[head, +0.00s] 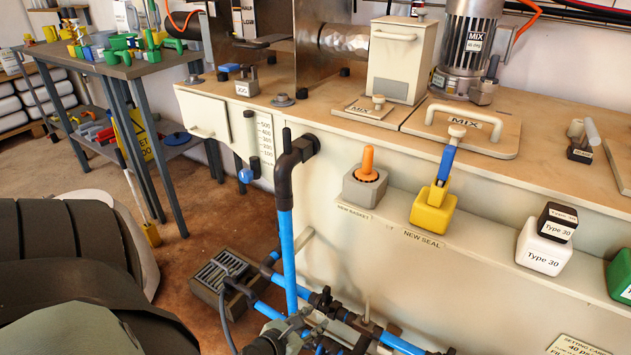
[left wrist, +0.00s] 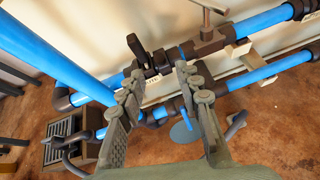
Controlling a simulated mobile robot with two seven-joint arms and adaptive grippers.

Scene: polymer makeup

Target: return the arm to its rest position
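My left gripper (head: 325,325) shows low in the head view, in front of the blue pipes near the floor. In the left wrist view its two grey-green fingers (left wrist: 160,78) are apart, with nothing held between them. Beyond the fingertips are blue pipes (left wrist: 95,62) with dark fittings and a black valve handle (left wrist: 137,47). Whether the fingers touch the pipes is hard to tell. Large dark rounded parts of my own body fill the lower left of the head view. My right gripper is in neither view.
A beige machine bench (head: 560,135) runs along the right, with a grey motor (head: 470,45), an orange-handled block (head: 366,175) and a yellow block (head: 433,212). An upright blue pipe (head: 287,255) stands beside the gripper. A floor drain (head: 220,275) and a tool table (head: 110,65) are left.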

